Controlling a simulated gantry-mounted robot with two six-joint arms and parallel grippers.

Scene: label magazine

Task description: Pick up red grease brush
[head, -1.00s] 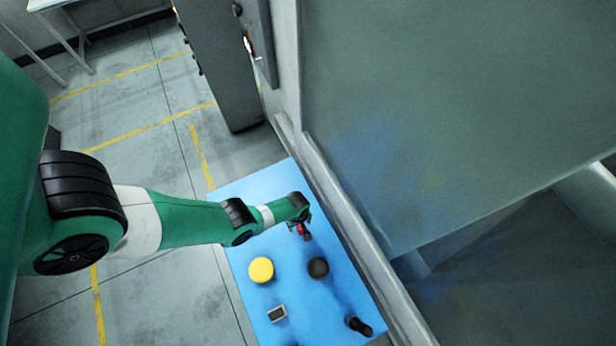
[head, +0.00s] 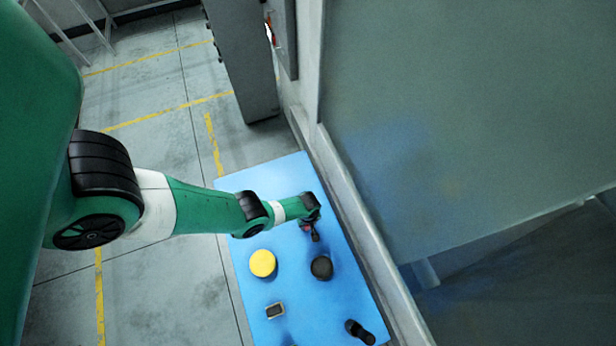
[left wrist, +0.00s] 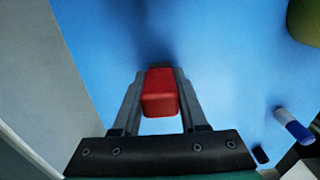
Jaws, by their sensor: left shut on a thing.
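The red grease brush (left wrist: 159,95) shows in the left wrist view as a red block between the two fingers of my left gripper (left wrist: 157,88). The fingers are shut on it, and its far end is dark and unclear against the blue surface. In the head view my left gripper (head: 311,232) is over the upper part of the blue table top (head: 262,180), with the brush mostly hidden by the gripper. I cannot tell whether the brush touches the surface. My right gripper is not in view.
A yellow round thing (head: 262,263), a dark round thing (head: 321,267), a small dark box (head: 275,310) and a black cylinder (head: 360,331) stand on the blue surface below my left gripper. A grey wall edge (head: 370,225) runs along its right side.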

